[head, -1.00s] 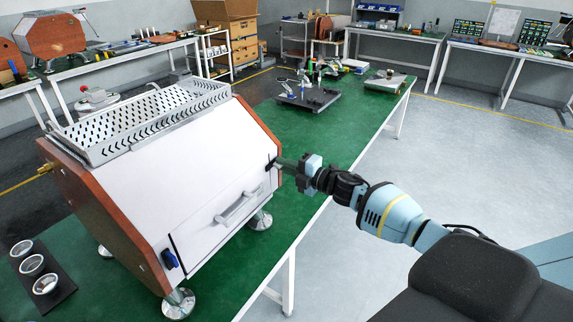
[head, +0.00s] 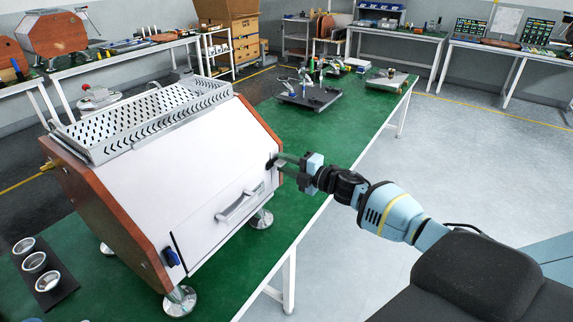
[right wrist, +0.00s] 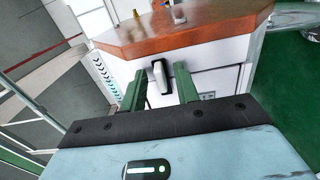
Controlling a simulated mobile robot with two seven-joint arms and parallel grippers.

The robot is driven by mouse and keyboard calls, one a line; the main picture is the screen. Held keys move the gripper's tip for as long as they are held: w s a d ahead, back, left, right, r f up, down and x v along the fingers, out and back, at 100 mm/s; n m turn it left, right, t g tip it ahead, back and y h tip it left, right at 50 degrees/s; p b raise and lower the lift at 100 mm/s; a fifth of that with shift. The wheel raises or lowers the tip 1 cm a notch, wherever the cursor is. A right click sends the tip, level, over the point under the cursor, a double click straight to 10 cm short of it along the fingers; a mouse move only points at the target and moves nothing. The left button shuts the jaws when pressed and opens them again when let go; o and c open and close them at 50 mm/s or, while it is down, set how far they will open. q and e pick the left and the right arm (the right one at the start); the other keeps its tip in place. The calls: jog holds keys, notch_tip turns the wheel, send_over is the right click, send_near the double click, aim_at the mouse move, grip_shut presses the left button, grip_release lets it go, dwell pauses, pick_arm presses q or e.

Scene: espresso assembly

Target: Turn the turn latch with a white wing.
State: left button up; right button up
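The turn latch with a white wing (right wrist: 162,76) is on the right part of the white front of the espresso machine (head: 190,160). The wing looks upright in the right wrist view, on a dark base. In the head view the latch area is small and mostly dark behind the fingertips. My right gripper (head: 284,162) points at this end of the front. In the right wrist view its two green fingers (right wrist: 158,70) are apart, one on each side of the wing, with gaps visible. I cannot tell whether the tips overlap the wing in depth. My left gripper is not in view.
A blue latch (head: 172,257) is at the front's lower left, and a grey handle (head: 238,207) lies between. A perforated tray (head: 140,115) tops the machine. A black holder (head: 62,290) with cups stands at left.

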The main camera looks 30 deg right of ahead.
jog(key=v, duration=0.7)
jog(key=shift+s, duration=0.4)
jog(key=shift+d, duration=0.15)
